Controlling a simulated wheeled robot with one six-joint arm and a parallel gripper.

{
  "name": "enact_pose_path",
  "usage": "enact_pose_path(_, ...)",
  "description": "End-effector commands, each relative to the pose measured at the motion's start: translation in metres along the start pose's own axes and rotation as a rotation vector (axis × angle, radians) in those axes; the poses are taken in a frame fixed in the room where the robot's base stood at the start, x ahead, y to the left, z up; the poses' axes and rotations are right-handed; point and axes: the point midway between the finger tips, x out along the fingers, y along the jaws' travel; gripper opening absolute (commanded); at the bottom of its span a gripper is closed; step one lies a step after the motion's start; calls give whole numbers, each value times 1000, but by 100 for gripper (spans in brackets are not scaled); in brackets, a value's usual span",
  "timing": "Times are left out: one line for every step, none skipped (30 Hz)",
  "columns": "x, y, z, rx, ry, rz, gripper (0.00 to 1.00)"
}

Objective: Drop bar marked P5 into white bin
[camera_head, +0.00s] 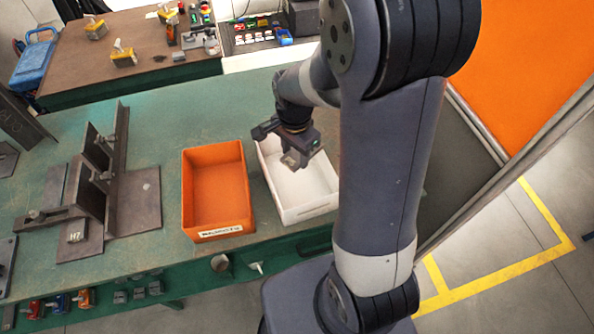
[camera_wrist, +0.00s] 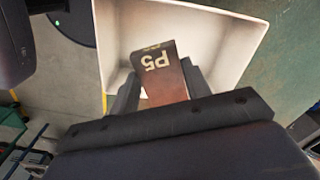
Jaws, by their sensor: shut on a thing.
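The bar marked P5 (camera_wrist: 160,68) is brown metal with pale lettering, seen in the wrist view between the fingers. My gripper (camera_wrist: 160,85) is shut on it. In the head view my gripper (camera_head: 292,160) is over the white bin (camera_head: 305,212), with the bar's end (camera_head: 290,160) showing small below the fingers. The white bin stands on the green table, partly hidden behind my arm. Its pale walls and inside also show in the wrist view (camera_wrist: 225,45), beneath and around the bar. I see nothing lying in the visible part of the bin.
An orange bin (camera_head: 218,190) with a label stands just left of the white bin. Steel angle fixtures (camera_head: 135,200) and a plate marked H7 (camera_head: 78,245) are on the left of the green table (camera_head: 160,125). An orange panel (camera_head: 530,60) stands at the right.

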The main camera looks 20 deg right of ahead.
Motion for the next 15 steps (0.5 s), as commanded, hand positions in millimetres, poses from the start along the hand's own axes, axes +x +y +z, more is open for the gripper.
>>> enact_pose_path(8, 0, 0, 0, 0, -1, 23)
enact_pose_path(11, 0, 0, 0, 0, -1, 23)
enact_pose_path(15, 0, 0, 0, 0, -1, 23)
enact_pose_path(18, 0, 0, 0, 0, -1, 23)
enact_pose_path(22, 0, 0, 0, 1, -1, 23)
enact_pose_path(27, 0, 0, -1, 1, -1, 23)
enact_pose_path(30, -1, 0, -1, 1, -2, 23)
enact_pose_path(34, -1, 0, -1, 1, -2, 23)
enact_pose_path(38, -1, 0, -1, 1, -2, 23)
enact_pose_path(41, -1, 0, -1, 1, -2, 23)
enact_pose_path(44, -1, 0, -1, 1, -2, 23)
enact_pose_path(47, -1, 0, -1, 1, -2, 23)
enact_pose_path(49, -1, 0, -1, 1, -2, 23)
enact_pose_path(50, -1, 0, -1, 1, -2, 23)
enact_pose_path(51, -1, 0, -1, 1, -2, 23)
